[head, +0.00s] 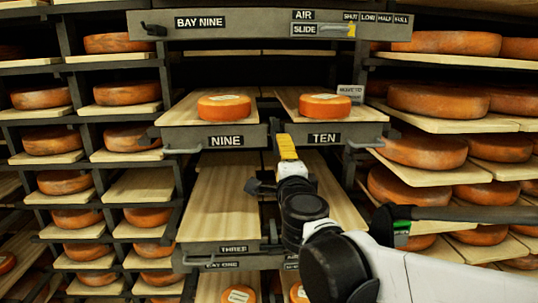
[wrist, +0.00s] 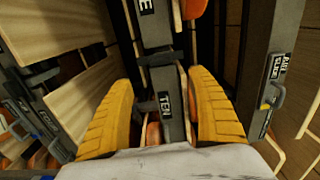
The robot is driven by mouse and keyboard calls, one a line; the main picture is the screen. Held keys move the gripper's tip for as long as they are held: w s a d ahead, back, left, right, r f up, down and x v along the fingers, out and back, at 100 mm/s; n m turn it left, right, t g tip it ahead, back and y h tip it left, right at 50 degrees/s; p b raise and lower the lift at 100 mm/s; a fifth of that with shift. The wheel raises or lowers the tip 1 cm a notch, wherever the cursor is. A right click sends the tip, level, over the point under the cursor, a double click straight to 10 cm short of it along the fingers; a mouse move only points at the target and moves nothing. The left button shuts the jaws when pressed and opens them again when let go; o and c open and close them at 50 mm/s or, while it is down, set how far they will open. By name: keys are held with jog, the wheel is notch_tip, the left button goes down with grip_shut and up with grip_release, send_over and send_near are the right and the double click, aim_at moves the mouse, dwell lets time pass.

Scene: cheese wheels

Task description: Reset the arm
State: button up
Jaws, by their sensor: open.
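My gripper (head: 287,147) has yellow ribbed fingers and is raised in front of the pulled-out boards, near the gap between the boards labelled NINE and TEN. In the wrist view my gripper (wrist: 160,85) shows both fingers wide apart, with nothing held between them. The grey front labelled TEN (wrist: 166,103) shows in the space between the fingers; I cannot tell how close it is. My dark and white arm reaches in from the lower right of the head view.
Board NINE (head: 180,115) and board TEN (head: 370,112) each bear an orange cheese wheel. Below is an empty board marked THREE (head: 222,205). A BAY NINE bar with a slide (head: 255,22) crosses the top. Racks of cheese wheels stand close on both sides.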

jog(key=s+f+n+g+y+b, duration=0.2)
jog(key=s+f+n+b, duration=0.35)
jog(key=f, duration=0.25)
jog(key=s+a+f+n+g+y+b, duration=0.1)
jog(key=s+f+n+b, duration=0.4)
jog(key=f, duration=0.4)
jog(key=s+f+n+g+y+b, duration=0.2)
jog(key=s+f+n+b, duration=0.2)
jog(key=f+b, duration=0.35)
jog(key=s+d+f+n+g+h+b, duration=0.1)
jog(key=s+d+f+g+b, duration=0.1)
jog(key=f, duration=0.5)
jog(key=s+d+f+n+g+h+b, duration=0.1)
jog(key=s+d+f+g+h+b, duration=0.1)
jog(key=s+d+f, duration=0.3)
jog(key=s+d+f+n+g+h+b, duration=0.1)
jog(key=s+d+f+g+h+b, duration=0.1)
jog(key=s+f, duration=0.4)
notch_tip(320, 180, down, 4)
jog(key=shift+d+r+b, duration=0.1)
jog(key=shift+d+b, duration=0.5)
jog(key=shift+d, duration=0.5)
jog(key=shift+w, duration=0.1)
